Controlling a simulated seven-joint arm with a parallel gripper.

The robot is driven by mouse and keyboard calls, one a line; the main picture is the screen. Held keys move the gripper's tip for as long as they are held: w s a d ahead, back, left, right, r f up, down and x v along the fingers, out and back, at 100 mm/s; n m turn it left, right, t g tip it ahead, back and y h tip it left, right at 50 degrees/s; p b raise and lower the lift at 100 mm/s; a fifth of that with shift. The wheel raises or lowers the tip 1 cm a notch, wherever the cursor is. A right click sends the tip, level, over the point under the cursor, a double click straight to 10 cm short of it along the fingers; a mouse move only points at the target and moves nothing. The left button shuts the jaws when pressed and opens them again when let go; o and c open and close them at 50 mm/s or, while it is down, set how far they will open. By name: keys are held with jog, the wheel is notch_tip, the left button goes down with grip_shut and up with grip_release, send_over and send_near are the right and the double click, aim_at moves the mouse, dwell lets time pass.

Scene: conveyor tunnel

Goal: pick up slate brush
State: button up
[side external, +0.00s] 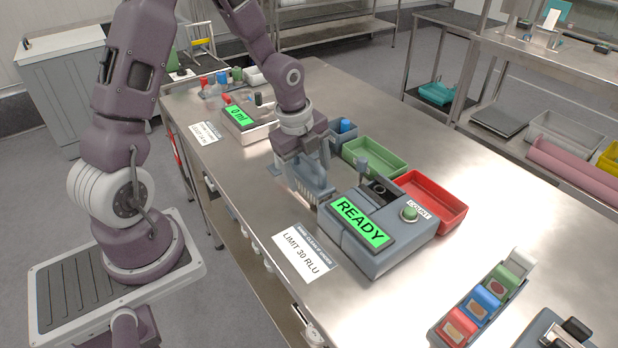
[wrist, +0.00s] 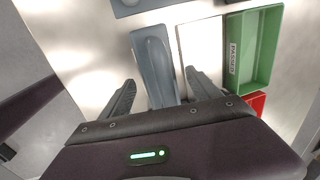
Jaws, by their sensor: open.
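The slate brush (wrist: 153,62) is a grey-blue block with a raised rounded handle, seen from above in the wrist view. In the side view it (side external: 312,180) stands at the near side of the steel table, with pale bristle-like ridges low on its side. My gripper (wrist: 159,78) is open, with one finger on each side of the brush and a visible gap on both sides. In the side view my gripper (side external: 305,155) is directly over the brush and hides its top. Whether the fingers reach down beside it is hard to tell.
The grey READY device (side external: 380,235) stands close to the right of the brush. A green tray (side external: 374,158) and a red tray (side external: 432,198) lie behind. A LIMIT card (side external: 305,252) lies in front. A 0 ml device (side external: 245,122) stands to the left. Table right of the trays is clear.

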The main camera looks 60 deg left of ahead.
jog(key=shift+w+f, duration=0.1)
jog(key=shift+f, duration=0.35)
jog(key=c, duration=1.6)
jog(key=shift+o, duration=0.2)
notch_tip(320, 180, up, 10)
jog(key=shift+r, duration=0.1)
jog(key=o, duration=0.8)
grip_shut()
